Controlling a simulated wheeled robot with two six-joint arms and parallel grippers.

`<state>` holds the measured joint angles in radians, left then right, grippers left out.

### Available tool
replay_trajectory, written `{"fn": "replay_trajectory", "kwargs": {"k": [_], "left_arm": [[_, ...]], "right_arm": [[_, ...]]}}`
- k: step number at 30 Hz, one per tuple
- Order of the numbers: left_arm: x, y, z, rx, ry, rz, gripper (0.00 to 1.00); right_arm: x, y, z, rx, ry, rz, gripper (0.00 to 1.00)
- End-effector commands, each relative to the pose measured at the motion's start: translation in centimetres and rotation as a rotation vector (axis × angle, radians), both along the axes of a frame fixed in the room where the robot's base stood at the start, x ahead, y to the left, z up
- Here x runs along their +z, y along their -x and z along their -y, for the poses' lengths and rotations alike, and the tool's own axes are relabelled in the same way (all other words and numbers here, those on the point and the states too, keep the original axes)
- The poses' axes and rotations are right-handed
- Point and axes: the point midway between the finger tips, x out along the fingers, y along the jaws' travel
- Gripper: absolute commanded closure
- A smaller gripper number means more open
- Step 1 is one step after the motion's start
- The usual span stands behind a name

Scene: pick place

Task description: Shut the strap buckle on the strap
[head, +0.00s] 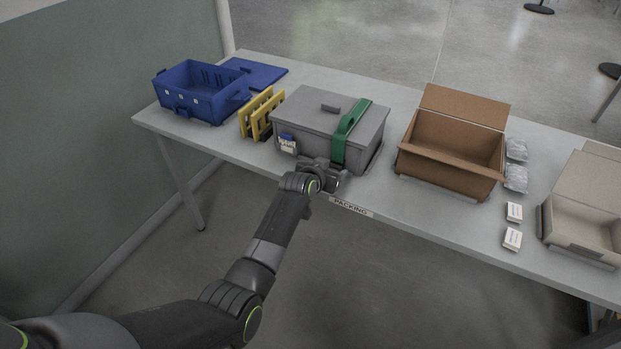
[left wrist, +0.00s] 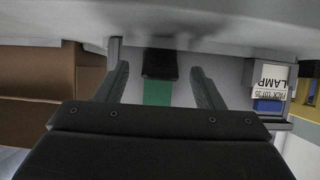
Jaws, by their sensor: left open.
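A grey lidded box (head: 300,135) stands on the table with a green strap (head: 338,149) over its lid and down its front. A raised green piece of the strap lies on the lid. My left gripper (head: 328,180) is low at the box's front, by the strap's lower end. In the left wrist view its open fingers (left wrist: 160,74) stand on either side of the green strap (left wrist: 157,93) and a black buckle piece (left wrist: 160,64), with gaps on both sides. Whether the buckle is latched cannot be told. The buckle is hidden behind the gripper in the head view.
A white label (head: 287,145) is at the box's left front. Left are yellow racks (head: 260,112) and a blue crate (head: 187,102). Right are an open brown carton (head: 450,175), plastic bags (head: 516,178), small white boxes (head: 512,239) and a beige carton (head: 580,248). The table's front edge is close.

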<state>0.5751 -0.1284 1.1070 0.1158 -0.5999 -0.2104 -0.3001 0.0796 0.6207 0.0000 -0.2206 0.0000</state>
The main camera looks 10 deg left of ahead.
Motion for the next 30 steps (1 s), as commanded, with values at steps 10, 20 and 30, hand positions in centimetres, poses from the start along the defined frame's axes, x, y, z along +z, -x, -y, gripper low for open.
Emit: {"fn": "replay_trajectory", "kwargs": {"k": [10, 20, 30], "left_arm": [[2.1, 3.7, -1.2, 0.001, 0.001, 0.001, 0.38], [4.3, 7.5, -2.4, 0.001, 0.001, 0.002, 0.38], [6.6, 11.5, -3.8, 0.001, 0.0, 0.002, 0.38]], "right_arm": [[0.9, 0.0, 0.0, 0.0, 0.0, 0.0, 1.0], [1.2, 0.0, 0.0, 0.0, 0.0, 0.0, 1.0], [1.4, 0.0, 0.0, 0.0, 0.0, 0.0, 1.0]]}}
